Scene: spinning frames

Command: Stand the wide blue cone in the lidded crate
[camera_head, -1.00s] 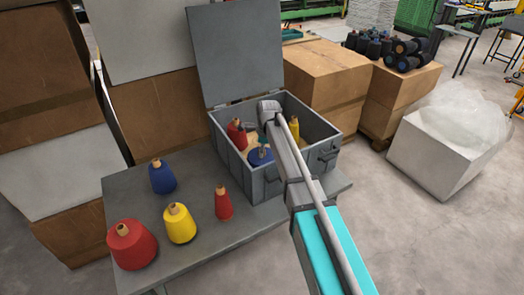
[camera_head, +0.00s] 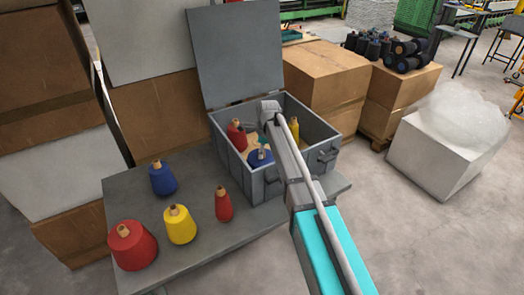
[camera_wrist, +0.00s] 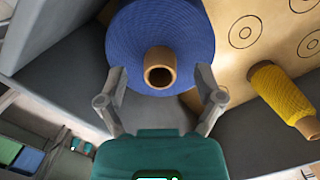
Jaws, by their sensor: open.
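The wide blue cone (camera_head: 259,159) is inside the grey crate (camera_head: 262,188), near its front left. In the wrist view the blue cone (camera_wrist: 160,25) is seen from above, its brown tube end facing the camera, so it looks upright. What lies under it is hidden. The crate's lid (camera_head: 238,50) stands open at the back. My gripper (camera_wrist: 160,98) is open, with one finger on each side of the tube end and apart from it. In the head view my own arm hides most of the gripper.
A red cone (camera_head: 236,136) and a yellow cone (camera_head: 294,129) are also in the crate. A pale ring-marked board (camera_wrist: 240,30) lies in it. On the table (camera_head: 200,253) stand a narrower blue cone (camera_head: 163,179), a yellow cone (camera_head: 180,226) and two red cones (camera_head: 131,248) (camera_head: 223,206).

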